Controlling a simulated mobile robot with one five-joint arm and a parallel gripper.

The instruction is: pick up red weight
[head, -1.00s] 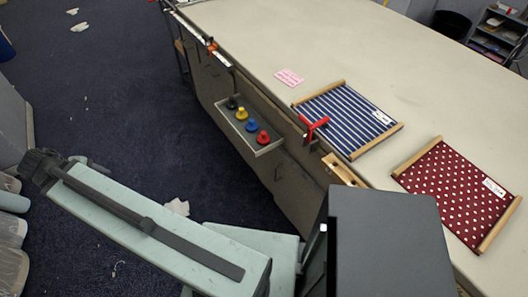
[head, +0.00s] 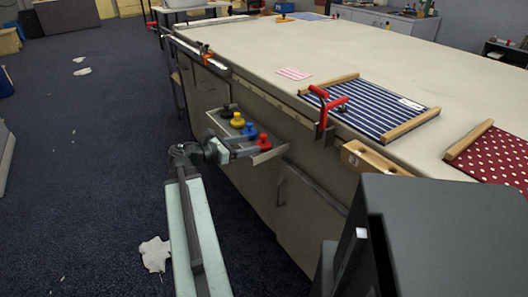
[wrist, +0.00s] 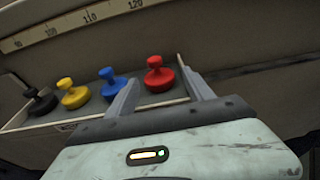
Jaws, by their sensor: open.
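The red weight (head: 263,141) is a round knobbed piece at the near right end of a small grey tray (head: 268,156) on the table's side. Blue (head: 250,130), yellow (head: 237,120) and black (head: 229,110) weights stand in a row beyond it. My gripper (head: 252,145) is open and reaches over the tray from the left. In the wrist view, the red weight (wrist: 157,76) shows upright between and a little beyond the two fingertips of my gripper (wrist: 160,82). The blue weight (wrist: 112,84) is just left of the left finger. I cannot tell whether a finger touches anything.
A ruler strip (wrist: 90,18) runs along the table edge above the tray. A red clamp (head: 325,108) and a wooden block (head: 368,157) are at the edge to the right. Striped (head: 368,108) and dotted (head: 500,156) framed cloths lie on the table (head: 250,48).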

